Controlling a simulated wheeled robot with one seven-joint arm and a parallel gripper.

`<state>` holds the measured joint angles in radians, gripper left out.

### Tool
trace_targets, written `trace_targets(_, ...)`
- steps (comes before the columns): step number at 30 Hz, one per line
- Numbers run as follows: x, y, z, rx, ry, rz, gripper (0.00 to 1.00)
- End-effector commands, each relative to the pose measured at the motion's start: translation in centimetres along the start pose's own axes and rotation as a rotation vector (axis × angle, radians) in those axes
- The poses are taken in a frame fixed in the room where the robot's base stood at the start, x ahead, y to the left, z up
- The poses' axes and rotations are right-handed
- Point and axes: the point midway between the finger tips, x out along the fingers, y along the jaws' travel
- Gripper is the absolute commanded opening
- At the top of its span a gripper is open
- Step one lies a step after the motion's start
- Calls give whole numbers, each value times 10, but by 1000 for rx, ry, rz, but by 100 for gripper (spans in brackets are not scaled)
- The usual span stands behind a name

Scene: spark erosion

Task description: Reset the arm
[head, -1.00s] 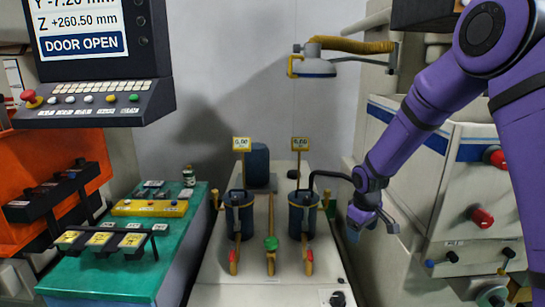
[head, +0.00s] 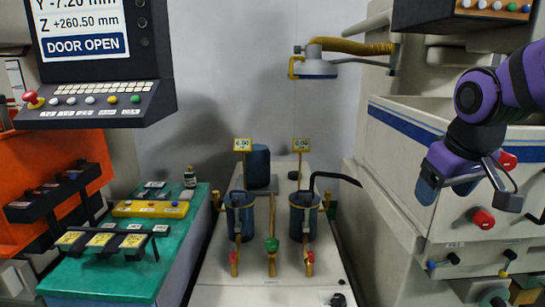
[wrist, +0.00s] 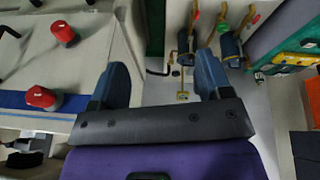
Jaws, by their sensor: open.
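My purple arm is folded up at the right of the head view. My gripper (head: 468,188) hangs in front of the cream machine cabinet (head: 400,135), close to its red knobs (head: 483,218). In the wrist view my gripper (wrist: 162,85) shows two blue fingers set wide apart, with nothing between them. The bench with two blue canisters (head: 240,215) lies well to the left of my gripper and apart from it.
A control panel (head: 95,105) reading DOOR OPEN hangs at upper left. A green table (head: 110,275) with a yellow bar stands at lower left.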

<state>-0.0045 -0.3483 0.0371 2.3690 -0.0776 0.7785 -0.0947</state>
Motion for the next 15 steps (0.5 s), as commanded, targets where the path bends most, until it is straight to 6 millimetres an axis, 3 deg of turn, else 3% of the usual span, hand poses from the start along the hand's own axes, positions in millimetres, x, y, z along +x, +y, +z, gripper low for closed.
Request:
trace_targets(6,-39,-5,53,93,61,-12,72)
trace_targets(15,-63,-13,106,181,113,-38,72)
